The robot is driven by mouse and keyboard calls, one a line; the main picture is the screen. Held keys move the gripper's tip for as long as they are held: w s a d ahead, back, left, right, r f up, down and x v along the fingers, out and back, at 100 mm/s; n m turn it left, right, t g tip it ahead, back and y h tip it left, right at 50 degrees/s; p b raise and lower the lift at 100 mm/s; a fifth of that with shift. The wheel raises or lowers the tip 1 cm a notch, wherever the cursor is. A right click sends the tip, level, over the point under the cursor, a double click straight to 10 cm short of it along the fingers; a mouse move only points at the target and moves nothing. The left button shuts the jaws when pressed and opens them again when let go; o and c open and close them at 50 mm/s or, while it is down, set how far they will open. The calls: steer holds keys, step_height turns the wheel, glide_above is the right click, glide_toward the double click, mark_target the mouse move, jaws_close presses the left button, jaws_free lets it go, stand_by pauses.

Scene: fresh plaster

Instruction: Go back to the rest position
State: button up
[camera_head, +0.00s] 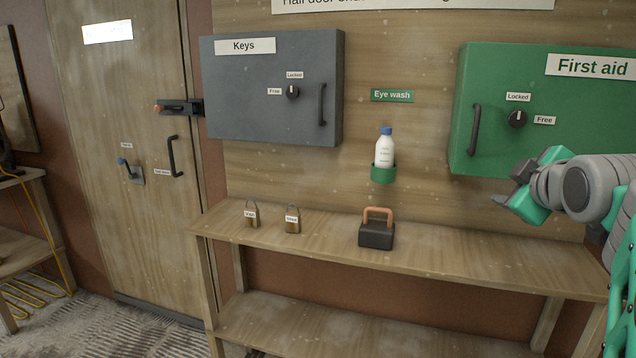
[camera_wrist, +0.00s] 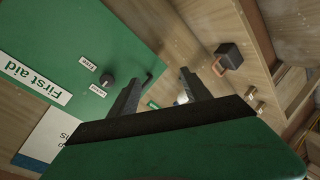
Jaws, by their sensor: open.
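My gripper (camera_head: 519,190) is at the right in the head view, in front of the lower part of the green First aid cabinet (camera_head: 490,90). In the wrist view its two fingers (camera_wrist: 160,88) are spread apart with nothing held between them. The gripper is above the shelf and to the right of the eye wash bottle (camera_head: 384,150). The white bottle with a blue cap stands in a green holder on the wall. My arm comes in from the right edge.
A wooden shelf (camera_head: 450,262) runs below, carrying a dark block with an orange handle (camera_head: 377,232) and two padlocks (camera_head: 292,220). A grey Keys cabinet (camera_head: 255,95) hangs left of centre. A wooden door (camera_head: 120,220) with a bolt (camera_head: 180,107) is at the left. Both cabinets look shut.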

steer(key=s+a+f+m+g+y+p, duration=0.2)
steer(key=a+f+m+g+y+p, duration=0.15)
steer(key=a+f+p, duration=0.65)
steer(key=s+a+f+m+g+p, duration=0.2)
steer(key=s+a+f+g, duration=0.1)
steer(key=s+a+f, duration=0.2)
steer(key=s+a+f+m+g+p, duration=0.3)
steer(key=s+a+f+g, duration=0.1)
steer(key=s, duration=0.5)
steer(key=a+f, duration=0.1)
steer(key=a, duration=0.1)
steer(key=shift+s+a+p, duration=0.3)
steer(key=shift+s+p, duration=0.05)
steer(key=shift+s, duration=0.05)
